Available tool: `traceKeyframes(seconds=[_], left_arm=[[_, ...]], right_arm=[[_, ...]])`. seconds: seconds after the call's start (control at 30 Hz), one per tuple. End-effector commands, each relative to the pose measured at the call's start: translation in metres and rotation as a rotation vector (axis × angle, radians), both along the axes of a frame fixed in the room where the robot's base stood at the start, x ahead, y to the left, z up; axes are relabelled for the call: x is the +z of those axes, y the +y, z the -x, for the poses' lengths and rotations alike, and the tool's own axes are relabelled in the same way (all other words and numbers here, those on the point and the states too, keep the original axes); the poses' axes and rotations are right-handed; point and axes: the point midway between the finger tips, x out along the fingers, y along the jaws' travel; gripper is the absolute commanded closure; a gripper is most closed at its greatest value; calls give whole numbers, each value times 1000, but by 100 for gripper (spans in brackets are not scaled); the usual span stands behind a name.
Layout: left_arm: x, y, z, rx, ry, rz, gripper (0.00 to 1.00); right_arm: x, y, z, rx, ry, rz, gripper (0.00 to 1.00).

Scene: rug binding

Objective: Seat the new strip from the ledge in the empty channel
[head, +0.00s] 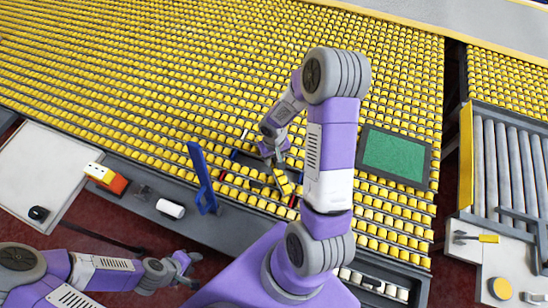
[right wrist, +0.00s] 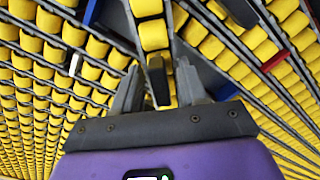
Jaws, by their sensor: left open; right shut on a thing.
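The new strip (right wrist: 153,38), a row of yellow rollers with a dark end piece, is between the fingers of my right gripper (right wrist: 158,88). In the head view my right gripper (head: 274,160) is low over the roller bed, with the strip's yellow part (head: 283,182) just below it. A bare grey channel (right wrist: 196,62) shows beside and under the strip in the right wrist view. I cannot tell whether the strip touches the channel; the fingers hide part of it. My left gripper (head: 187,262) is open and empty, in front of the ledge (head: 135,205).
Yellow roller rows fill the bed. Blue (right wrist: 91,12) and red (right wrist: 272,62) markers lie near the channel. A blue bracket (head: 202,180), white cylinder (head: 170,208) and orange-white box (head: 106,178) stand along the ledge. A green panel (head: 394,155) lies right of my right arm.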

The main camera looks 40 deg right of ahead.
Motion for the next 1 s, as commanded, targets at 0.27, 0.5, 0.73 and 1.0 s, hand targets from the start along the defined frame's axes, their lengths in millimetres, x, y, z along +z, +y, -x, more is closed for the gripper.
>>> traceKeyframes(seconds=[0.27,0.5,0.73,1.0], left_arm=[[-7,0,0,0,0,0,57],[-6,0,0,0,0,0,57],[-6,0,0,0,0,0,57],[14,0,0,0,0,0,57]], right_arm=[[-5,0,0,-1,0,0,99],[-5,0,0,-1,0,0,32],[-5,0,0,-1,0,0,32],[14,0,0,-1,0,-1,32]])
